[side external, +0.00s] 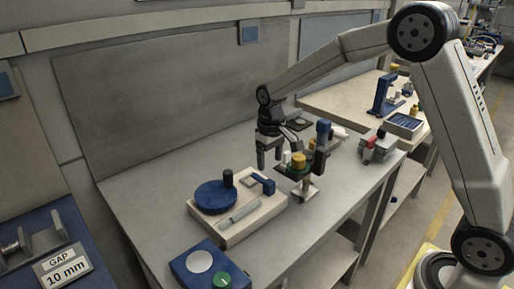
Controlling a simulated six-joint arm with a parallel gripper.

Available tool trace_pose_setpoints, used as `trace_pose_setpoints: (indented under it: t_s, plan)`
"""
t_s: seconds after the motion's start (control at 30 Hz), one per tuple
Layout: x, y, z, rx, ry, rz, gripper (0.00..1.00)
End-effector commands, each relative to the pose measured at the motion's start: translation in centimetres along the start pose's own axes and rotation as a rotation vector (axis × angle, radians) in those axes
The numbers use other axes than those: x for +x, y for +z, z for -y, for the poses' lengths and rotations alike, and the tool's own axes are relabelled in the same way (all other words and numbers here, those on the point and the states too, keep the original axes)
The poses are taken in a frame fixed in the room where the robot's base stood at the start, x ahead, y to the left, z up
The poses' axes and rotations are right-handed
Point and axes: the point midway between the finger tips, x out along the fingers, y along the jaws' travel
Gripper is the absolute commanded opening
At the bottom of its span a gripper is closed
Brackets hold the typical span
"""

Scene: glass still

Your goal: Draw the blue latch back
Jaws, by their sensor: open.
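The blue latch (265,183) is a small angled blue piece at the right rear corner of a beige block (262,217) on the grey table. The block also bears a round blue disc (214,199) with a black knob (228,177) and a pale rod-like piece (240,213). My gripper (270,161) points down, open, above and behind the latch. It appears empty and apart from the latch. The small view does not show the exact gap between them.
Right of my gripper stands a small stand with yellow knobs (299,160) and a blue upright handle (322,135). A red-and-grey fixture (376,147) sits at the right table edge. A blue box (211,272) with a green button is at the front. Left rear tabletop is clear.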

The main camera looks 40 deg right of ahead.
Motion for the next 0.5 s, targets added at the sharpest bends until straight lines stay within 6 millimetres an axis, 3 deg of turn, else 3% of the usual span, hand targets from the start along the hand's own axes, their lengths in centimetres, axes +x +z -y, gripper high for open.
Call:
trace_pose_setpoints:
  t_s: [0.5]
  plan:
    - [5.3, 0.1, 0.0, 0.000, 0.001, 0.003, 0.79]
